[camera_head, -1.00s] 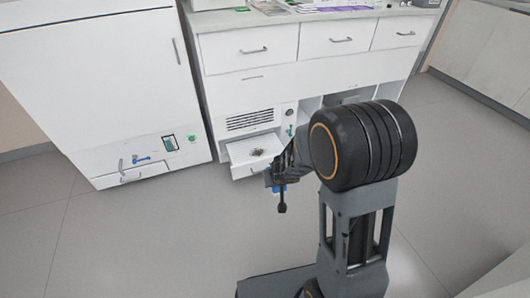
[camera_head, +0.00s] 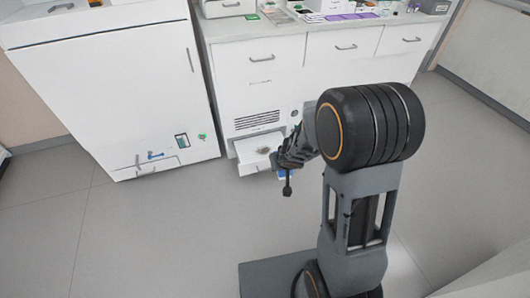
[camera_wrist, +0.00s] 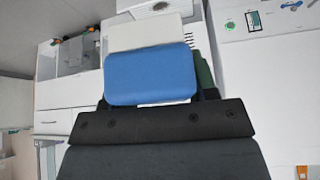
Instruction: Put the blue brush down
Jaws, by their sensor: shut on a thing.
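The blue brush (camera_wrist: 150,78) shows in the wrist view as a rounded blue block just ahead of the dark gripper body. My gripper (camera_head: 284,165) is shut on the brush and holds it in the air. The rest of the brush is hidden by my gripper and arm.
The low open drawer (camera_head: 248,166) holds a small brownish pile. A white cabinet (camera_head: 110,75) stands at left. The counter (camera_head: 265,27) behind carries boxes and small items. The grey floor (camera_head: 160,235) in front is clear.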

